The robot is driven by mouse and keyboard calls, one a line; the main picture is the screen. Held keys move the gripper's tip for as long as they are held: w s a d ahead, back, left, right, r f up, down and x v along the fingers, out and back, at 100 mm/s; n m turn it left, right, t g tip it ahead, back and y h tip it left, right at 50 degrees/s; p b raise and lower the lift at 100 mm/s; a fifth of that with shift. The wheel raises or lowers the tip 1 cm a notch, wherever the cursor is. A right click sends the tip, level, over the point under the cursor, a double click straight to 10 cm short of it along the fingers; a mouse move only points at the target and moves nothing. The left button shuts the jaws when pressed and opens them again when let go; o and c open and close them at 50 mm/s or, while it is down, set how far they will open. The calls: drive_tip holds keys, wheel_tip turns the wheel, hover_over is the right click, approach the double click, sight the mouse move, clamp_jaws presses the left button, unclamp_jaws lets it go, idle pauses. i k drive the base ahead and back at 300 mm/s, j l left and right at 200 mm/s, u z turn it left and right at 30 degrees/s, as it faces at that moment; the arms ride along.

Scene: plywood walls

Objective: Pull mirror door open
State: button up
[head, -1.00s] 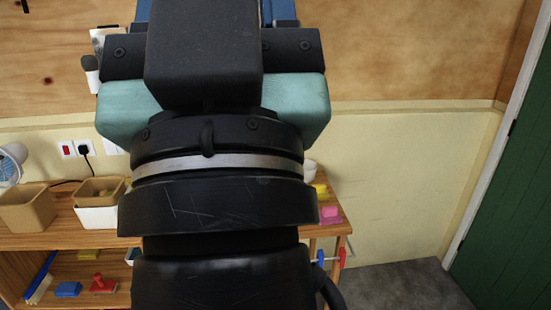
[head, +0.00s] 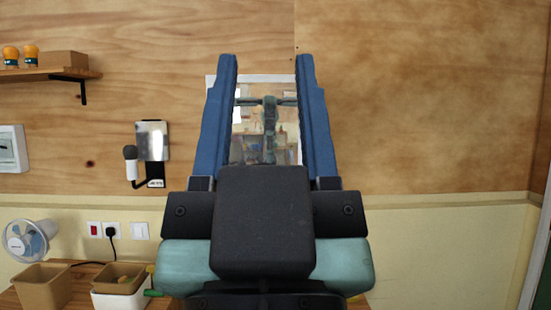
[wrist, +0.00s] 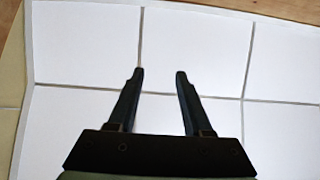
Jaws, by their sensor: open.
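The mirror door (head: 286,122) hangs on the plywood wall, ahead of my gripper in the head view. It shows between the fingers, reflecting the room and part of my arm. A strip of its pale edge shows at the top; its sides are mostly hidden by my fingers, and no handle can be made out. My gripper (head: 266,60) is open and empty, its two blue fingers pointing up the picture. In the wrist view my gripper (wrist: 159,74) is open over a white panel (wrist: 85,110) with grey grid lines. Contact cannot be told.
A wall-mounted holder with a dryer-like tool (head: 131,163) is left of the mirror. Below are a fan (head: 26,240) and boxes (head: 43,286) on a wooden table. The wall right of the mirror is bare.

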sight(265, 124)
drive_tip(key=i+l, duration=0.15)
drive_tip(key=i, duration=0.35)
drive_tip(key=i+l, duration=0.2)
drive_tip(key=i, duration=0.3)
drive_tip(key=i+l, duration=0.15)
drive_tip(key=i, duration=0.3)
drive_tip(key=i+l, duration=0.15)
drive_tip(key=i, duration=0.35)
